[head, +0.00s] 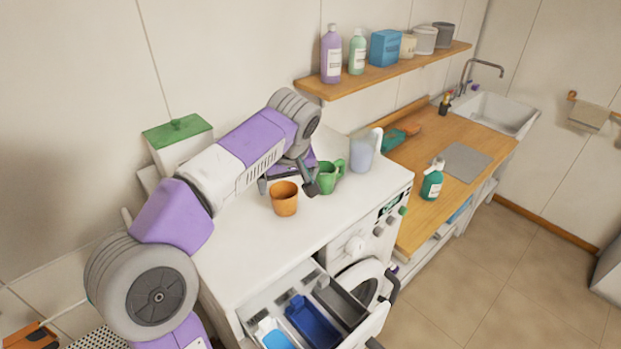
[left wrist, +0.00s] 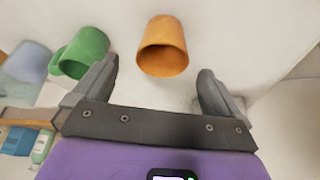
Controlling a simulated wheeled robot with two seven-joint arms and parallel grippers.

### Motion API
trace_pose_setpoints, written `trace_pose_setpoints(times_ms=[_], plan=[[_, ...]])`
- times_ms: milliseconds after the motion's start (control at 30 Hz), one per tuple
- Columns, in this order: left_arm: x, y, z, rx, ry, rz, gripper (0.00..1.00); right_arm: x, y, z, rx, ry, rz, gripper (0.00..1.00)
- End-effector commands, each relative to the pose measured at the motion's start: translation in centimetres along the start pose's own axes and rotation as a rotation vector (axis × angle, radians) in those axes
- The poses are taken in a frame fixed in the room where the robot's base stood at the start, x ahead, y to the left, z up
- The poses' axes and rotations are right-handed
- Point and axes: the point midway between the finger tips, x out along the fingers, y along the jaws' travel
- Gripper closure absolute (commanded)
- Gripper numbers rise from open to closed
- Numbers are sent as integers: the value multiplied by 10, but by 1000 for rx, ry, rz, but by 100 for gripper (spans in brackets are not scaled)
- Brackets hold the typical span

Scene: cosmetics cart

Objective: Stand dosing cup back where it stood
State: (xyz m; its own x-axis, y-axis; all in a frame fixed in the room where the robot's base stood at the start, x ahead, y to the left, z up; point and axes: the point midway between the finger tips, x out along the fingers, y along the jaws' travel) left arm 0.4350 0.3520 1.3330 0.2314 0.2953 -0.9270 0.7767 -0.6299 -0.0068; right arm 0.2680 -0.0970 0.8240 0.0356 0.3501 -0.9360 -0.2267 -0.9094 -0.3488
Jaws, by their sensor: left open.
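An orange cup (head: 284,199) stands upright on the white top of the washing machine (head: 262,243), and also shows in the left wrist view (left wrist: 163,47). My left gripper (head: 288,184) is open and empty just behind the orange cup. In the left wrist view the cup appears between the two fingers, near their tips, with a gap on each side. A green cup with a handle (head: 325,177) stands to the right, close by one finger; it also shows in the left wrist view (left wrist: 80,52). My right gripper is not in view.
A pale translucent jug (head: 361,154) stands beyond the green cup. The detergent drawer (head: 313,323) is pulled out at the front, with blue in its compartments. A green-lidded box (head: 180,135) is behind my arm. The machine top in front of the orange cup is clear.

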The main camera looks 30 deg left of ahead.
Motion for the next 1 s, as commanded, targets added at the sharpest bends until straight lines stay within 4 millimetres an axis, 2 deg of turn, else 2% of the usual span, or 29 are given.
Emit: trace_pose_setpoints(times_ms=[67, 167, 633, 933, 1000], plan=[[-1, -2, -1, -5, 3, -1, 1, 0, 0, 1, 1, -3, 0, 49], [7, -2, -1, -6, 3, -3, 1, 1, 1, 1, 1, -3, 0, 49], [68, -1, 3, -4, 3, -3, 1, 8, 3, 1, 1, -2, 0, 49], [73, -1, 3, -5, 5, 0, 1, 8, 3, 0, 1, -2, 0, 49], [73, -1, 3, -5, 5, 0, 10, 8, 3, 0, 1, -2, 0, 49]])
